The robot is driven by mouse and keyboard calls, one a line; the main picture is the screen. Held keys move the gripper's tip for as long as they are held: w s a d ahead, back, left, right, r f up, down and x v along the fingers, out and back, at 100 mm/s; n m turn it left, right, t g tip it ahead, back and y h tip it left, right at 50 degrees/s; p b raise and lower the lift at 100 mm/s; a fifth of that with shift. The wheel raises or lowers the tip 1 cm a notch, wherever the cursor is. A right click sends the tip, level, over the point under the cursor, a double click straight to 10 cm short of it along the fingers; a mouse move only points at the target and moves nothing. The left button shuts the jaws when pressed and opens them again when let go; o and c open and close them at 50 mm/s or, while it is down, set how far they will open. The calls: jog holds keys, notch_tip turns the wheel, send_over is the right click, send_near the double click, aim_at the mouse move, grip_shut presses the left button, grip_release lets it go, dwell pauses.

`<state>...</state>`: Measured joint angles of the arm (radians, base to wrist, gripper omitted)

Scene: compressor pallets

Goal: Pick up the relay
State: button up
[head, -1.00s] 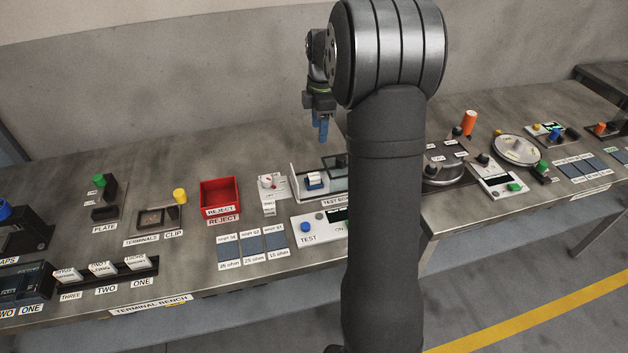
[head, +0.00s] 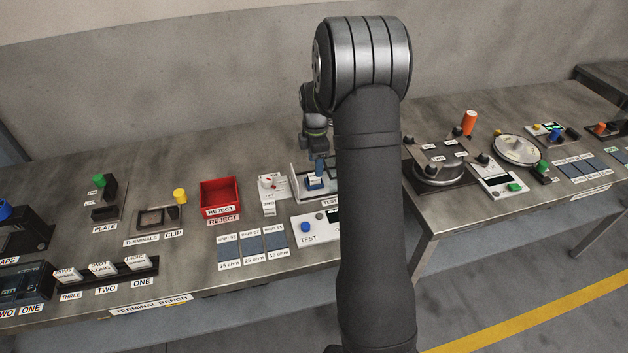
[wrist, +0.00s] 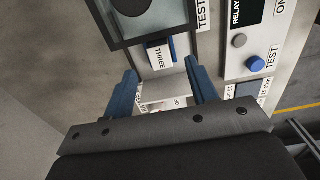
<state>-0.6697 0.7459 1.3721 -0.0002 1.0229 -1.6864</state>
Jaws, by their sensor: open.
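The relay (head: 314,183), a small blue block with a white top, sits in the test box (head: 296,190) in the head view. In the wrist view the relay (wrist: 160,52) carries a white label reading THREE and lies just beyond the gap between the fingertips. My gripper (head: 319,172) is above the relay, pointing down, its blue fingers close to it and partly covering it. In the wrist view my gripper (wrist: 161,68) is open, one finger to each side, with nothing clasped. Whether a finger touches the relay cannot be told.
A red reject bin (head: 220,194) stands left of the test box. A white panel with a blue TEST button (head: 305,228) lies in front. A dark-framed piece (wrist: 148,18) stands close beyond the relay. My arm hides the bench just right of the box.

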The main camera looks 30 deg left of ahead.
notch_tip(320, 180, down, 5)
jog(key=shift+s+a+r, duration=0.15)
jog(key=c, duration=1.1)
jog(key=shift+r, duration=0.15)
notch_tip(320, 180, up, 10)
jog(key=shift+f, duration=0.1)
